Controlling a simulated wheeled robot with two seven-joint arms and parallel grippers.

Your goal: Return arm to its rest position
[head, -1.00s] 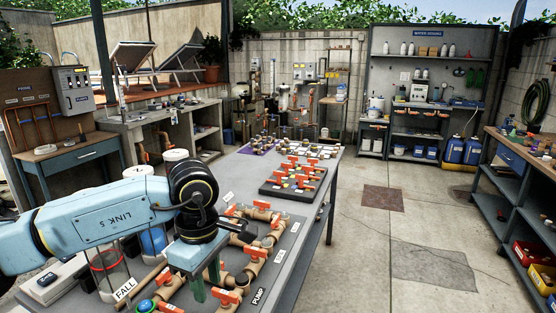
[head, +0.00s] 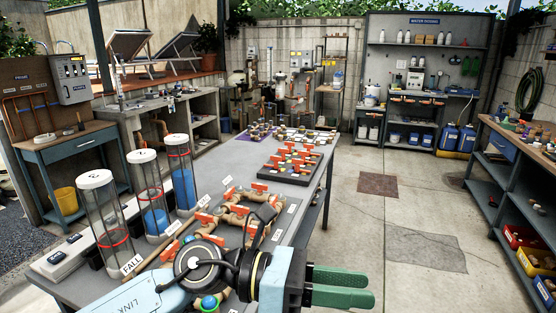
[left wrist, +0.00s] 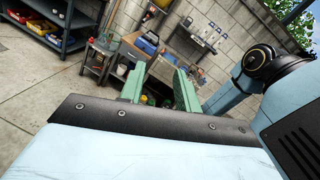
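My left arm comes in from the lower left in the head view. Its gripper (head: 362,286) points right, beyond the right edge of the grey table, over the floor. The two green fingers also show in the left wrist view (left wrist: 160,88), with a clear gap between them and nothing held. My left wrist covers the near part of the valve board (head: 284,222), which carries brass pipes with orange handles (head: 238,195). My right gripper is not in view.
The grey table (head: 235,160) carries three clear cylinders with white caps (head: 147,205) at left and a dark tray of valve parts (head: 290,170) farther back. A shelved workbench (head: 500,195) stands at right. The concrete floor (head: 365,230) between is open.

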